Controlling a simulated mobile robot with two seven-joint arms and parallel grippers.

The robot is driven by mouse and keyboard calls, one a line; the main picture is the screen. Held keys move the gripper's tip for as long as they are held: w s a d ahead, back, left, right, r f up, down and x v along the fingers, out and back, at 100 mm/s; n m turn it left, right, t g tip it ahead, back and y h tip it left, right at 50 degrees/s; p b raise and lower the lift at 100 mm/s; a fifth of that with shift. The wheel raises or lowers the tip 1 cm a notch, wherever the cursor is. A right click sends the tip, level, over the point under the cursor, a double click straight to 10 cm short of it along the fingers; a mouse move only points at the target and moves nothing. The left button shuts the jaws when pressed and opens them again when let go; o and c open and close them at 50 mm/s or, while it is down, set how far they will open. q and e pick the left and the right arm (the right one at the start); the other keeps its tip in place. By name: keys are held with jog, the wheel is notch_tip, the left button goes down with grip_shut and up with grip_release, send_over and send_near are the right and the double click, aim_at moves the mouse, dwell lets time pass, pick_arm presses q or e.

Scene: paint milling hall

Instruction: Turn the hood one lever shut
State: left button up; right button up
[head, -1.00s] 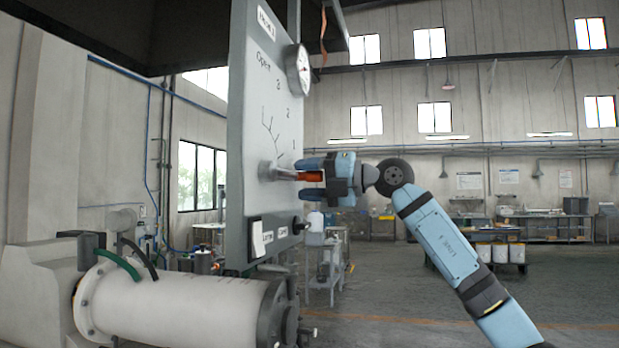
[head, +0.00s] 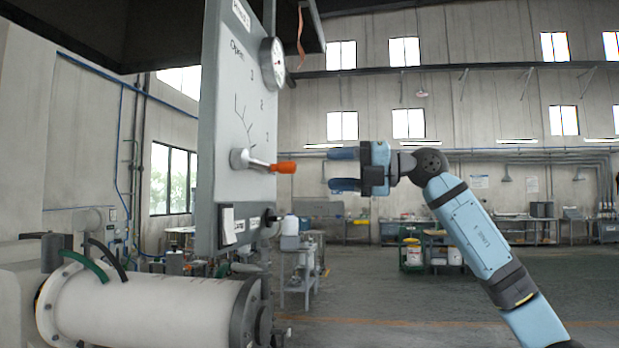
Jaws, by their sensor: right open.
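The hood one lever has a metal hub and an orange handle (head: 285,167) on the grey panel (head: 215,120) at left centre. The handle points right and slightly down, just below the lowest number I can read on the scale; "Open" is at the top. A shut mark cannot be made out. My right gripper (head: 343,170) is open and empty to the right of the handle, fingers pointing at it, with a clear gap between. My left gripper is not in view.
A round gauge (head: 273,64) sits on the panel's right edge above the lever. A white cylindrical mill (head: 150,308) lies below. A cart (head: 300,270) stands behind; open floor lies to the right.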

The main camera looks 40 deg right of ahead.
jog(key=shift+v, duration=1.1)
